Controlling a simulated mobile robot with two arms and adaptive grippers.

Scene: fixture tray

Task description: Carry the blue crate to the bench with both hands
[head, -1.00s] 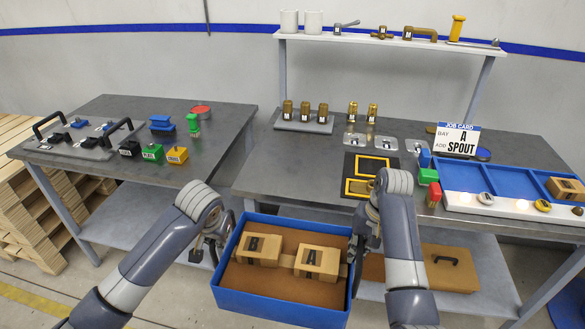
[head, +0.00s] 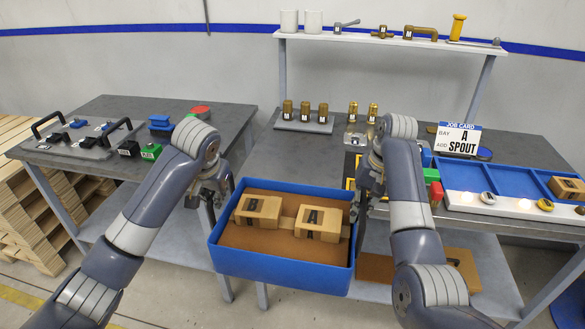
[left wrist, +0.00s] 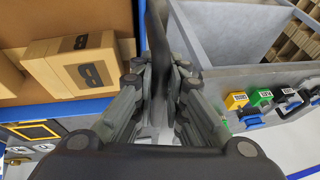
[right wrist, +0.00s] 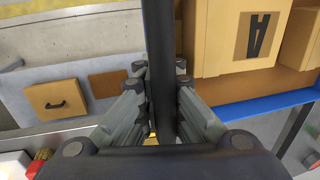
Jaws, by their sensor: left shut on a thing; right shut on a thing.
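The blue crate (head: 282,277) hangs level between my two grippers, in front of the right bench (head: 250,160) in the head view. Its back rim overlaps the bench's front edge in the picture. It holds two cardboard boxes, one marked B (left wrist: 85,70) and one marked A (right wrist: 255,40). My left gripper (head: 207,195) is at the crate's left side, shut on a dark handle (left wrist: 156,35). My right gripper (head: 362,195) is at its right side, shut on the other dark handle (right wrist: 158,50). My right arm hides part of the bench top.
The right bench carries metal fittings, a job card (head: 458,139) and a blue compartment tray (head: 470,203) at right. The left bench (head: 110,115) holds several small parts. A brown case (head: 463,262) lies on the lower shelf.

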